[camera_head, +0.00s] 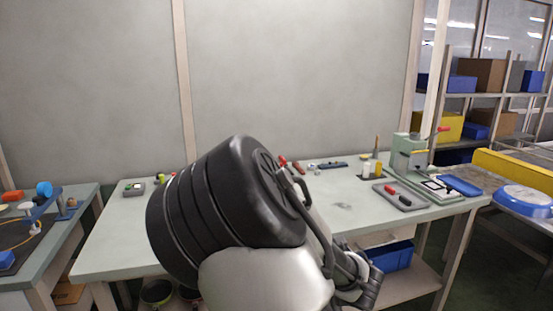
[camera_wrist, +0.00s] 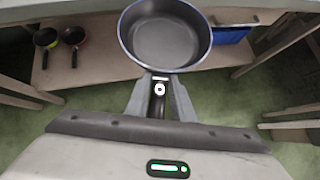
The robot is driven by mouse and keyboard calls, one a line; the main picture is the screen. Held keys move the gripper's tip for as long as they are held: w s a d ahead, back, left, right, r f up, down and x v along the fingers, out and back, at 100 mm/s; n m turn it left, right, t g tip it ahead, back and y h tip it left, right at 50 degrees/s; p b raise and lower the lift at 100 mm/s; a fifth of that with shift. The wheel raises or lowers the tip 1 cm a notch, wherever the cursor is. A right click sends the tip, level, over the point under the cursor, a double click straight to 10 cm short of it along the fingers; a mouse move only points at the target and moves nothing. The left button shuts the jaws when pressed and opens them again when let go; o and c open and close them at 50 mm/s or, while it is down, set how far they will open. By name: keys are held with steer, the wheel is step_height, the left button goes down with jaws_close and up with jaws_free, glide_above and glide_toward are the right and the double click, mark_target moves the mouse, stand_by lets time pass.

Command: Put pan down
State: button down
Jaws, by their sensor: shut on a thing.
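The pan (camera_wrist: 165,38) is dark inside with a blue outer rim, and it looks empty. In the wrist view it is at the top centre, inside facing the camera. My gripper (camera_wrist: 160,88) is shut on its handle, with a finger on each side. The pan appears over the space in front of the workbench, and its far side overlaps the bench edge in the picture. In the head view my arm covers the middle, and the held pan cannot be made out there.
The workbench (camera_head: 115,235) has bare room at left; tools, a grey tray (camera_head: 400,197) and a green press (camera_head: 408,152) stand at right. Two pans (camera_wrist: 45,38) (camera_wrist: 73,36) and a blue bin (camera_wrist: 229,36) are on the lower shelf.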

steer(key=shift+a+r, duration=0.2)
steer(key=shift+r, duration=0.25)
steer(key=s+r+p, duration=0.2)
steer(key=r+p, duration=0.9)
steer(key=r, duration=0.1)
steer(key=s+r+p, duration=0.2)
steer(key=r+p, duration=0.9)
steer(key=r, duration=0.1)
steer(key=shift+s, duration=0.15)
steer(key=shift+r, duration=0.1)
